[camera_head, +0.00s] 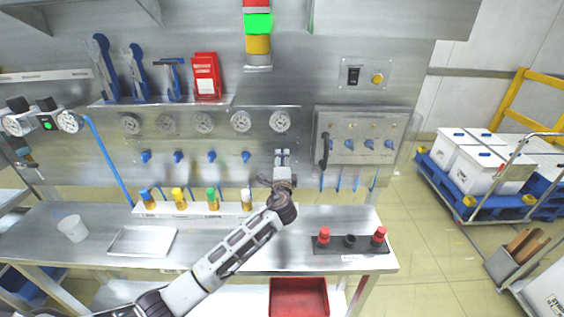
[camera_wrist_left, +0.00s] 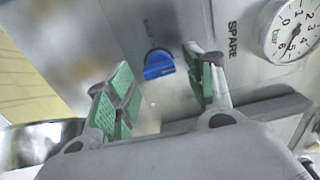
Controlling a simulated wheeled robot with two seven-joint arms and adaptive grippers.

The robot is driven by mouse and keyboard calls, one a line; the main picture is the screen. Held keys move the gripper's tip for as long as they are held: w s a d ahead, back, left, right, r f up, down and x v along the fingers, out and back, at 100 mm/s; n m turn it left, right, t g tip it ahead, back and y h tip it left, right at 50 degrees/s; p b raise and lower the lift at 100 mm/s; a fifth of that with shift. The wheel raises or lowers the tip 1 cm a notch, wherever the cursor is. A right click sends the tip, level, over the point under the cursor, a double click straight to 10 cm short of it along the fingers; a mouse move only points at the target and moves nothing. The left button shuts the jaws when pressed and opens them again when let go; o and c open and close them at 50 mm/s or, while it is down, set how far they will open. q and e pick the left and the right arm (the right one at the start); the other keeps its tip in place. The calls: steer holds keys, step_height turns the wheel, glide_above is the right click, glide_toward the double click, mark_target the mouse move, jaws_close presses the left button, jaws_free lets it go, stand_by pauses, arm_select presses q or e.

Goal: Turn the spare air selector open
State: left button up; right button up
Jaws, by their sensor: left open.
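The spare air selector is a blue knob (camera_wrist_left: 158,64) on the steel panel, in the left wrist view. It sits beyond the fingertips and between the two fingers in that picture, with a gap on each side. A SPARE label (camera_wrist_left: 233,40) and a round pressure gauge (camera_wrist_left: 292,32) are to its right. My left gripper also shows in the left wrist view (camera_wrist_left: 160,88), open and empty, with green finger pads. My right gripper is not in view.
Several similar blue selectors (camera_head: 211,156) stand in a row to the left. A valve box with a black handle (camera_head: 325,150) is close on the right. Below are coloured-cap bottles (camera_head: 213,200), a metal tray (camera_head: 143,241) and a black strip with red knobs (camera_head: 350,244).

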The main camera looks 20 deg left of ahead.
arm_select(q)
steer(key=v, duration=1.1)
stand_by(0.6)
